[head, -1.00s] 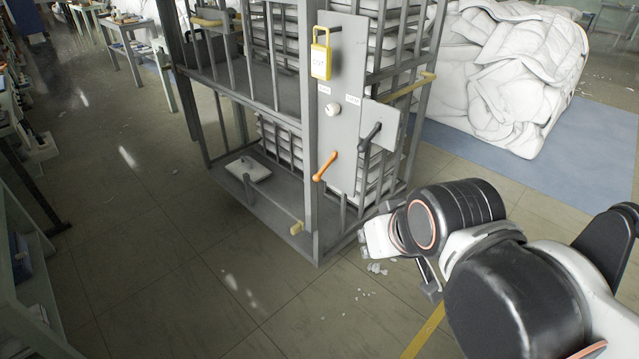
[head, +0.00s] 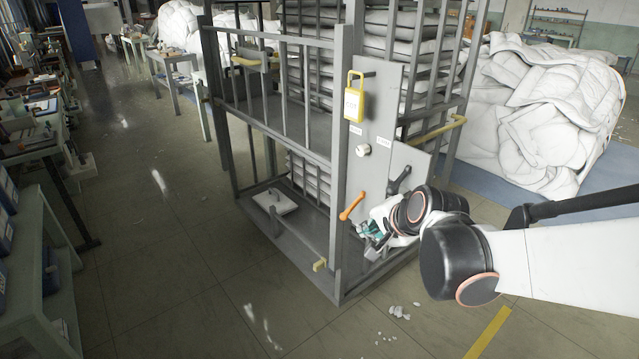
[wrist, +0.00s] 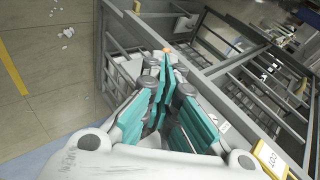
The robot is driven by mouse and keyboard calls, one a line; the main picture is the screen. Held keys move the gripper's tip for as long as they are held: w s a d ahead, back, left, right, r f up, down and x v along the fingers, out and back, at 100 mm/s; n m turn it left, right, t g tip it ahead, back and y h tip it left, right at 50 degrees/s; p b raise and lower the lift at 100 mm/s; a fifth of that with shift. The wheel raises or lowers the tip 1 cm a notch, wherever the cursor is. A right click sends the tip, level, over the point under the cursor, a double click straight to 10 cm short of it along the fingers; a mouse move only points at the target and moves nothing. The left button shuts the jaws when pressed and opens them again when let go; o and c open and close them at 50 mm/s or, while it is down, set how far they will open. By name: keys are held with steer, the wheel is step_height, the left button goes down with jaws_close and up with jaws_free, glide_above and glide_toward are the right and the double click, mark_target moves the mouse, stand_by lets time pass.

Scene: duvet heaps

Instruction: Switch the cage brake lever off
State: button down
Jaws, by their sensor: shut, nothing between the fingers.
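The cage (head: 341,150) is a grey barred frame with a pale panel on its front corner. An orange lever (head: 352,206) slants down to the left low on this panel. A dark grey lever (head: 399,180) sits to its right on a side plate. I cannot tell from labels which one is the brake. My gripper (head: 366,232) is shut and empty, just below and right of the orange lever. In the wrist view its teal fingers (wrist: 165,100) point toward the cage, with a small orange bit (wrist: 167,49) just beyond the tips. Contact cannot be told.
A yellow padlock-shaped tag (head: 354,100) and a white round knob (head: 362,150) are higher on the panel. White duvet heaps (head: 545,110) stand behind right. A cluttered bench (head: 45,240) lines the left. The floor in front is mostly open, with small white scraps (head: 398,312).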

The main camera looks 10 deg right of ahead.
mark_target(352, 207)
steer(key=w+d+f+m+t, duration=0.1)
steer(key=w+d+f+m, duration=0.2)
steer(key=w+f+m, duration=0.3)
steer(key=w+d+f+m+t, duration=0.2)
steer(key=w+d+f+m, duration=0.2)
steer(key=w+f+m, duration=0.3)
steer(key=shift+w+f+m+y+p, duration=0.3)
steer(key=shift+f+m, duration=0.5)
steer(key=shift+f, duration=0.85)
steer(key=shift+d, duration=0.1)
steer(key=x, duration=1)
steer(key=shift+s+a+r+b, duration=0.15)
steer(key=shift+a+r, duration=0.2)
steer(key=shift+r, duration=0.2)
steer(key=shift+w+a+r+b, duration=0.1)
steer(key=shift+a+r, duration=0.3)
steer(key=shift+r, duration=0.15)
steer(key=shift+s+a+r+b, duration=0.15)
steer(key=shift+a+r, duration=0.2)
steer(key=shift+r, duration=0.2)
steer(key=shift+w, duration=0.1)
